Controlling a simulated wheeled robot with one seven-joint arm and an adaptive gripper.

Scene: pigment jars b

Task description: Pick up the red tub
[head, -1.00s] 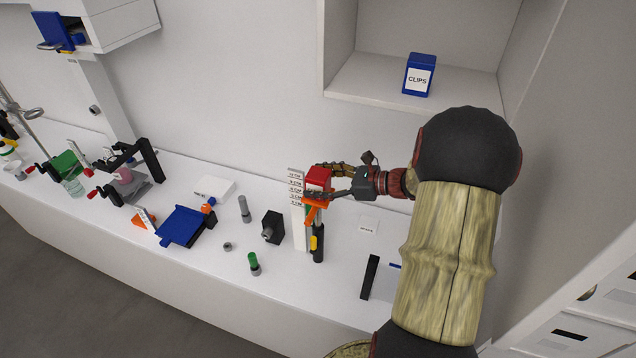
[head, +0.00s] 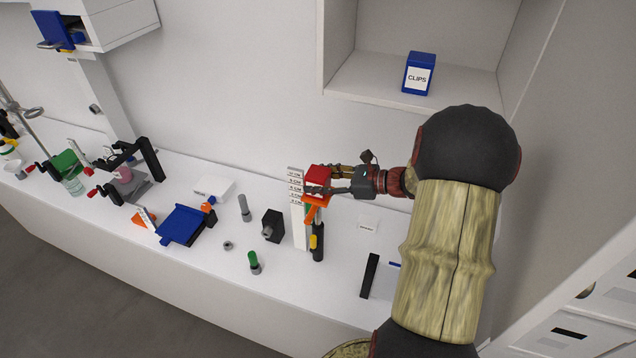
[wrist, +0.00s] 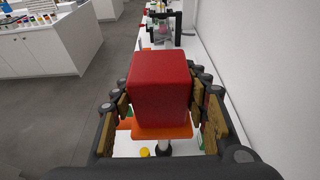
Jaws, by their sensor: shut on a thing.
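The red tub (head: 317,177) is a red box-like container above the white counter. It also shows large in the middle of the wrist view (wrist: 160,85). My gripper (head: 328,180) reaches it from the right, its fingers on either side of the tub; in the wrist view the pads (wrist: 163,112) press on its left and right sides. An orange platform (wrist: 150,130) is directly under the tub. I cannot tell whether the tub still touches it.
A white labelled strip (head: 298,215) stands close to the left of the tub. A black block (head: 272,226), a grey cylinder (head: 245,208) and a green-topped vial (head: 254,262) are on the counter (head: 210,265). A shelf with a blue CLIPS box (head: 419,73) is above right.

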